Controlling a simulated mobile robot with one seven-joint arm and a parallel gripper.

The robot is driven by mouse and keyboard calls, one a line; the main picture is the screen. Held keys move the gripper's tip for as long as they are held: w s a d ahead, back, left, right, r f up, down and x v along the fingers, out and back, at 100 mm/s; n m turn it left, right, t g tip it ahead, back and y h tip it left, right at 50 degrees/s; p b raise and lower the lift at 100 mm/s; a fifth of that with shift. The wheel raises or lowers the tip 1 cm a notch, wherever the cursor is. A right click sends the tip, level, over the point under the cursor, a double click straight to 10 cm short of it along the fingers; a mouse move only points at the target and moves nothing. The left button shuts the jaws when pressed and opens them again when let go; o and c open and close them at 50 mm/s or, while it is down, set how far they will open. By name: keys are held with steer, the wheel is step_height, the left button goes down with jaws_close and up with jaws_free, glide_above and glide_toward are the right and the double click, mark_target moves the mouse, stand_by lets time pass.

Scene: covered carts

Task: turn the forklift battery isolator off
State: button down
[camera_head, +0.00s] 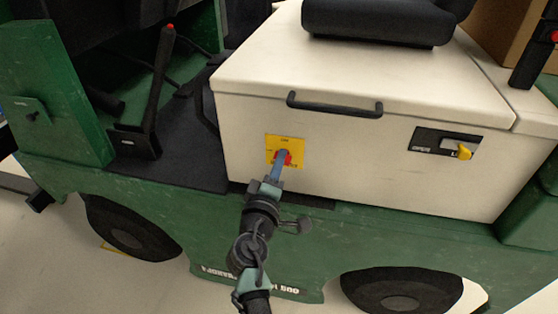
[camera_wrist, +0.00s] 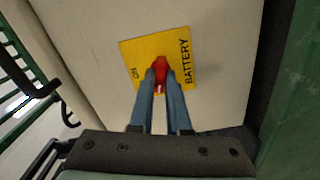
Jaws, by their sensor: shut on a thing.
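The battery isolator is a red knob (camera_wrist: 160,70) on a yellow plate (camera_wrist: 132,55) fixed to the cream battery cover of the green forklift. The wrist view shows "ON" and "BATTERY" printed on the plate. In the head view the yellow plate (camera_head: 272,143) and the red knob (camera_head: 288,157) are at the middle of the cover's front. My gripper (camera_wrist: 160,75) has its two blue-grey fingers closed on the red knob, one on each side. In the head view my gripper (camera_head: 282,158) reaches the knob from below. The fingers hide part of the knob.
A black handle bar (camera_head: 335,106) runs along the cover's front above the plate. A black panel with a yellow lever (camera_head: 464,152) is to the right. A black lever with a red tip (camera_head: 163,75) stands at the left. Black wheels (camera_head: 134,228) are below.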

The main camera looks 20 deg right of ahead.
steer(key=shift+f+n+p, duration=0.15)
steer(key=shift+n+p, duration=0.15)
steer(key=shift+n, duration=1.4)
steer(key=c, duration=0.9)
jaws_free()
steer(key=p+v, duration=0.1)
steer(key=v, duration=1.2)
steer(key=shift+p, duration=0.3)
